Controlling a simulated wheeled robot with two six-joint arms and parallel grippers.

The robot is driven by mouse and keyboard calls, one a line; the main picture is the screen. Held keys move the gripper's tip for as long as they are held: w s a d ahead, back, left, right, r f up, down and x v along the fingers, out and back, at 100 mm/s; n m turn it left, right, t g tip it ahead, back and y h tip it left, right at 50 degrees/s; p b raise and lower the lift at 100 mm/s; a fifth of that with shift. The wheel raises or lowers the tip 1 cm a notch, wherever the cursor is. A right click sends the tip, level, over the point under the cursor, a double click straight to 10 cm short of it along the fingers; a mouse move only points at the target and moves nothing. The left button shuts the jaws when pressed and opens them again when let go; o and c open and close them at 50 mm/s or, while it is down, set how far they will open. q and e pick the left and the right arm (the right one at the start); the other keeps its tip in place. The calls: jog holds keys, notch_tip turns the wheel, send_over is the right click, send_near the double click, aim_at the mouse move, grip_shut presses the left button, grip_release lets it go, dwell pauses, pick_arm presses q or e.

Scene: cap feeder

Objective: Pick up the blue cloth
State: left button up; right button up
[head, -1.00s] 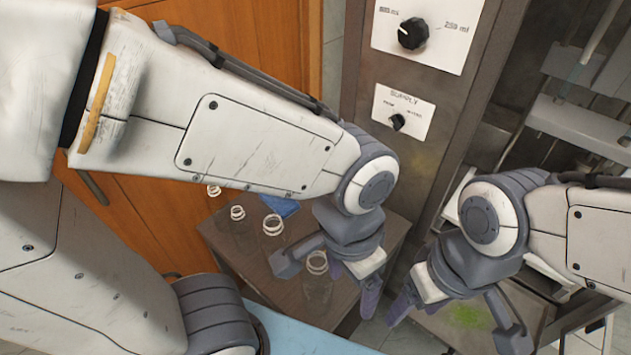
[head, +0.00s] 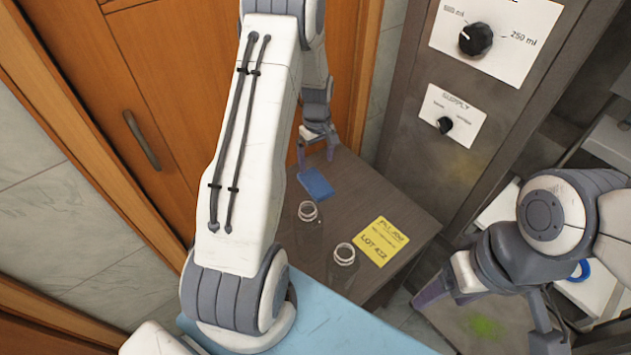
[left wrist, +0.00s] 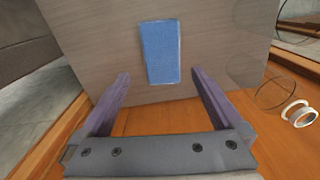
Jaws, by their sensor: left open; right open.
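The blue cloth (head: 316,184) lies flat on the dark wooden table (head: 400,215), near its far left edge in the head view. It also shows in the left wrist view (left wrist: 160,52) as a blue rectangle, beyond the fingertips. My left gripper (head: 317,152) is open and empty, just beyond the cloth in the head view. In the left wrist view its two purple fingers (left wrist: 160,85) are spread apart, with the cloth between their lines and ahead of them. My right gripper (head: 422,297) is open and empty at the lower right, away from the cloth.
Clear glass bottles stand on the table, one (head: 308,213) close to the cloth and another (head: 345,256) nearer me. A yellow label (head: 383,241) lies beside them. The dispenser panel (head: 473,40) rises at the right. The wooden door (head: 160,100) stands behind the left arm.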

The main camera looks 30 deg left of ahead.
aim_at(317, 183)
pick_arm(q)
notch_tip(317, 183, down, 4)
jog(key=shift+r, duration=0.25)
jog(key=shift+s+d+f+p, duration=0.1)
jog(key=shift+f+p, duration=0.4)
jog(key=shift+f, duration=0.1)
notch_tip(317, 183, down, 4)
jog(key=shift+f+p, duration=0.15)
jog(key=shift+p, duration=0.35)
jog(key=shift+d, duration=0.1)
jog(key=c, duration=1.1)
